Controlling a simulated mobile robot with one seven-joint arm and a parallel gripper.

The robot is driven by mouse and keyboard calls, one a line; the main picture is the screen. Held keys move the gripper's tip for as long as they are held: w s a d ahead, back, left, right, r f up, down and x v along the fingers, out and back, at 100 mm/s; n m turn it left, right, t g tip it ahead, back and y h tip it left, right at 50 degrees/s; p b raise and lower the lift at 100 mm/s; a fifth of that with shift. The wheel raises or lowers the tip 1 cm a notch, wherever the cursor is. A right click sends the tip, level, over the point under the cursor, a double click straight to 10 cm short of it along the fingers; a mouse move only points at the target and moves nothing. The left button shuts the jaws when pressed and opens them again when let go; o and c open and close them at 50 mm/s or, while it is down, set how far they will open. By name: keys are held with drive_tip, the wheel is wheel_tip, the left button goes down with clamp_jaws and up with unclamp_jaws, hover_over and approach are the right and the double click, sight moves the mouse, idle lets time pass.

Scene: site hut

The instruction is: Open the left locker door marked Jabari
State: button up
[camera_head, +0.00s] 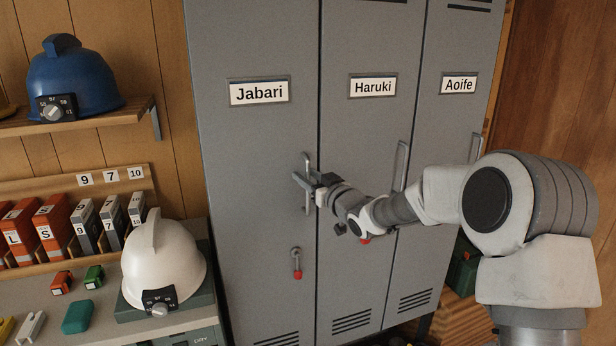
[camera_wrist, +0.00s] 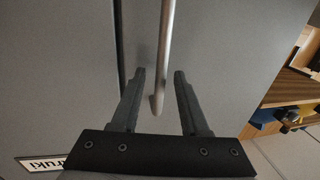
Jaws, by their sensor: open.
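The grey left locker door (camera_head: 250,180) carries a white "Jabari" label (camera_head: 259,92) and looks shut, flush with the doors beside it. Its upright metal bar handle (camera_head: 307,160) is near the door's right edge. My gripper (camera_head: 303,181) is at the handle, reaching in from the right. In the wrist view my open gripper (camera_wrist: 160,73) has one finger on each side of the handle (camera_wrist: 167,35), with gaps visible between bar and fingers. The handle's end shows between the fingers. A small red-tipped lever (camera_head: 297,264) hangs lower on the Jabari door.
The "Haruki" door (camera_head: 370,140) and "Aoife" door (camera_head: 460,120) stand to the right, behind my arm. Left of the lockers, a white helmet (camera_head: 165,262) sits on a cluttered counter close to the Jabari door. A blue helmet (camera_head: 75,80) is on a wall shelf (camera_head: 100,119).

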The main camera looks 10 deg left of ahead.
clamp_jaws()
idle(1.4)
